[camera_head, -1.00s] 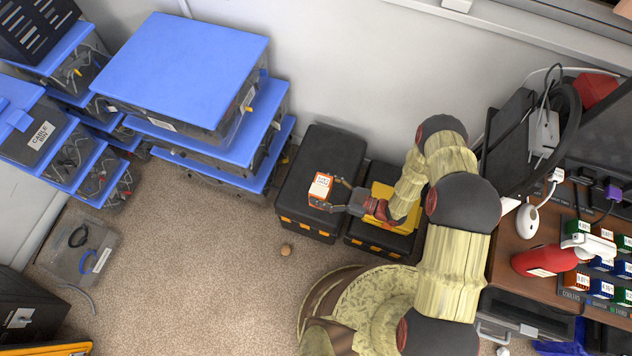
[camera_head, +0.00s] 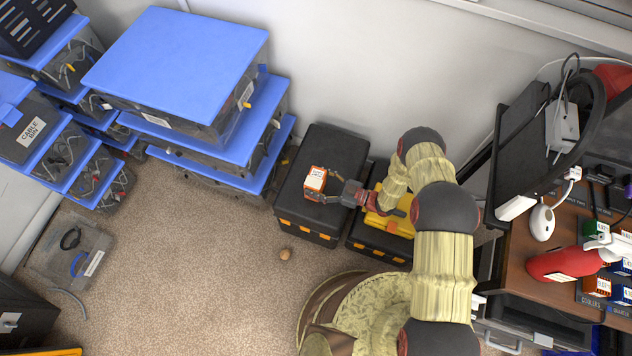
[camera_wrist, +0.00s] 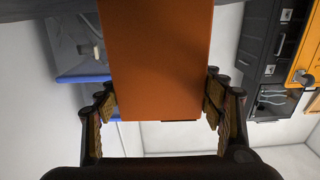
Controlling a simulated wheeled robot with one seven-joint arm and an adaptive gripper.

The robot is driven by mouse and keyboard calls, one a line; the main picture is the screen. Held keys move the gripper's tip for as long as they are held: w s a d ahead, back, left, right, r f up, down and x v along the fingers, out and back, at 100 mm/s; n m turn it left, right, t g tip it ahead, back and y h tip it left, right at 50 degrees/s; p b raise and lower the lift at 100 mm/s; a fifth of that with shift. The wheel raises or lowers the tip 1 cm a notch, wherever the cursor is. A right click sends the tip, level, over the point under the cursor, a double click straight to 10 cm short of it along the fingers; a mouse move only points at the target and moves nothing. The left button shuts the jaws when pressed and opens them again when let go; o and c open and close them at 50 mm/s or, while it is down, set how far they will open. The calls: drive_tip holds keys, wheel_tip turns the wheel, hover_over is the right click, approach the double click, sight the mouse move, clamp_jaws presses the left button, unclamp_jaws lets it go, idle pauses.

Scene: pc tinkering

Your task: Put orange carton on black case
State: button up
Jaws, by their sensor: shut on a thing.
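The orange carton (camera_head: 317,184) has a white label on top and shows over the lid of the left black case (camera_head: 340,146) in the head view. My gripper (camera_head: 331,191) reaches it from the right and is shut on it. In the wrist view the carton's plain orange side (camera_wrist: 157,60) fills the middle, with a finger at each side. I cannot tell whether the carton touches the lid or hangs just above it.
A second black case (camera_head: 375,238) with a yellow top part stands just right. Stacked blue-lidded bins (camera_head: 185,70) stand to the left. A shelf with a red bottle (camera_head: 560,263) is at the right. A small brown ball (camera_head: 285,254) lies on the carpet.

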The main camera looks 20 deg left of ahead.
drive_tip(key=o, duration=1.2)
drive_tip(key=shift+d+r, duration=0.15)
drive_tip(key=d+p, duration=0.1)
drive_tip(key=d, duration=0.2)
drive_tip(key=d+p, duration=0.1)
drive_tip(key=d, duration=0.3)
drive_tip(key=d+p, duration=0.1)
drive_tip(key=d, duration=0.2)
drive_tip(key=shift+s+d, duration=0.35)
drive_tip(key=shift+d, duration=0.05)
drive_tip(key=shift+s+d, duration=0.1)
drive_tip(key=shift+d, duration=0.35)
